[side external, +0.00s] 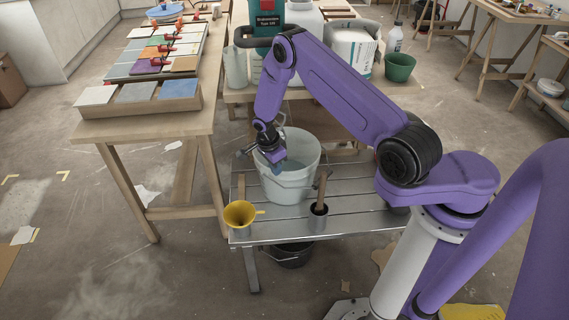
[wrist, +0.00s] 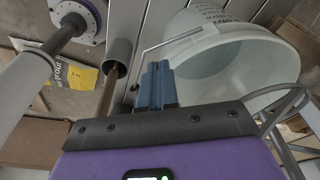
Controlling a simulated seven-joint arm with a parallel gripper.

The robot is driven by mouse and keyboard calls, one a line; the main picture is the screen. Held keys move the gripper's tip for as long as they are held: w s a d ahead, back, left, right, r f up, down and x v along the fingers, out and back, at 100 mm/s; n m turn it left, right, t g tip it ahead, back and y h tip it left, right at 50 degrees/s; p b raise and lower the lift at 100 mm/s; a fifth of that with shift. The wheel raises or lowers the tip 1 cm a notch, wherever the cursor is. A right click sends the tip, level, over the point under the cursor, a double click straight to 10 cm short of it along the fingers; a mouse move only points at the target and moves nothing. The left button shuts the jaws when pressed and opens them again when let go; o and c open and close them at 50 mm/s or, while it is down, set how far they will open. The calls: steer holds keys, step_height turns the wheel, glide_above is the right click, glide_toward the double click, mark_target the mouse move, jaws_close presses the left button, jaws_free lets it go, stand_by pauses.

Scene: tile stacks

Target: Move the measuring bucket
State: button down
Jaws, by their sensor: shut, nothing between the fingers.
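The measuring bucket (side external: 292,182), a pale translucent bucket with a wire handle, stands upright on the slatted metal bench (side external: 350,222). In the wrist view the bucket (wrist: 262,72) lies at the upper right, with its mouth visible and dark printing on its wall. My gripper (side external: 277,161) is at the bucket's near left rim in the side view; I cannot tell whether it touches. In the wrist view my gripper's blue fingers (wrist: 156,84) are together and empty, close to the wire handle (wrist: 182,38). The palm hides part of the bucket.
A yellow funnel (side external: 240,215) and a metal cylinder (side external: 318,218) holding a wooden-handled tool stand at the bench's front. A wooden table with tile samples (side external: 147,107) is at left. Behind are a green bucket (side external: 399,67) and clear jugs (side external: 235,68). A black bucket (side external: 290,257) is below.

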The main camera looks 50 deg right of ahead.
steer(key=w+a, duration=0.2)
steer(key=a, duration=0.5)
steer(key=shift+a, duration=0.35)
